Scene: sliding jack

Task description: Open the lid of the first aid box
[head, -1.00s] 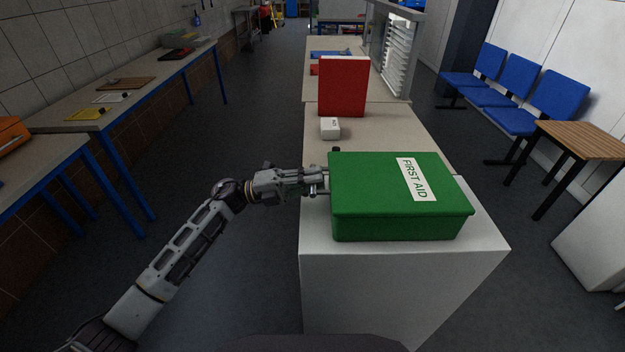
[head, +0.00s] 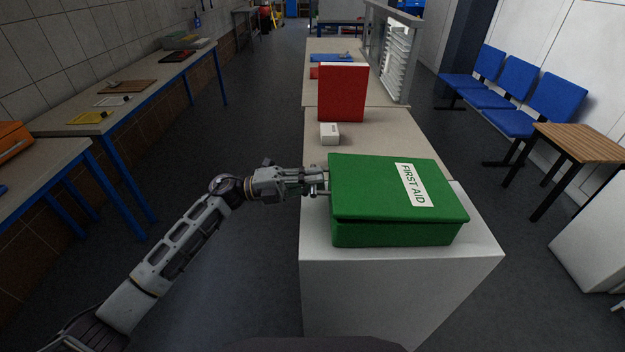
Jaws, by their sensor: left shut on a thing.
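The green first aid box (head: 390,233) sits on a white block-like stand in the head view. Its lid (head: 365,188) carries a white FIRST AID label and is slightly raised, with a thin dark gap along the front edge above the body. My left gripper (head: 322,180) is at the left side of the box, shut on the lid's left edge; the fingertips are partly hidden by the lid. My right gripper is not in view.
The white stand (head: 395,292) has narrow bare margins around the box. Behind it, a white small box (head: 329,133) and a red box (head: 343,92) stand on a table. Blue chairs (head: 515,88) and a wooden table (head: 580,142) are at the right. The floor left of the stand is clear.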

